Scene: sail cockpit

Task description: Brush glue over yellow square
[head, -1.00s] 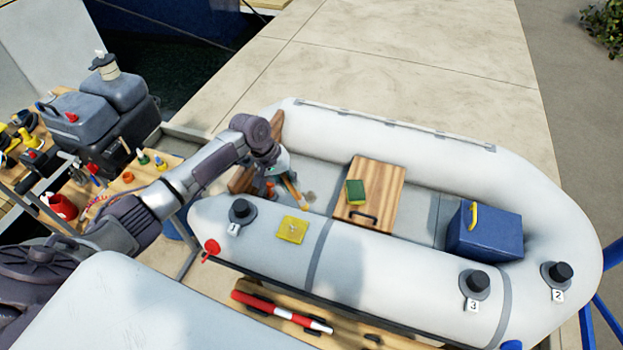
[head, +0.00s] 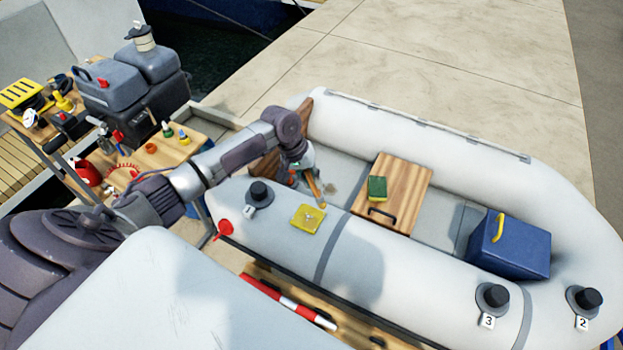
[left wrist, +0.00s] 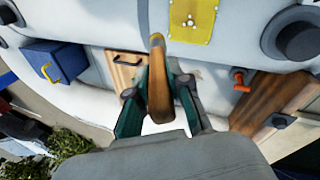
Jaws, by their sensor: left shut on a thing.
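The yellow square (head: 308,219) lies on the near grey tube of the inflatable boat. It also shows at the top of the left wrist view (left wrist: 192,20), with a few pale spots on it. My left gripper (head: 303,172) is shut on a wooden-handled brush (head: 315,188), just beyond the square over the boat's inside. In the left wrist view the brush (left wrist: 160,85) stands between the fingers, its tip pointing toward the square and appearing apart from it. Whether the brush carries glue cannot be told. My right gripper is not in view.
A wooden seat (head: 417,188) with a green sponge (head: 377,188) and a blue box (head: 510,248) are in the boat. A black valve (head: 259,191) stands left of the square. A cluttered bench (head: 185,155) is at the left.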

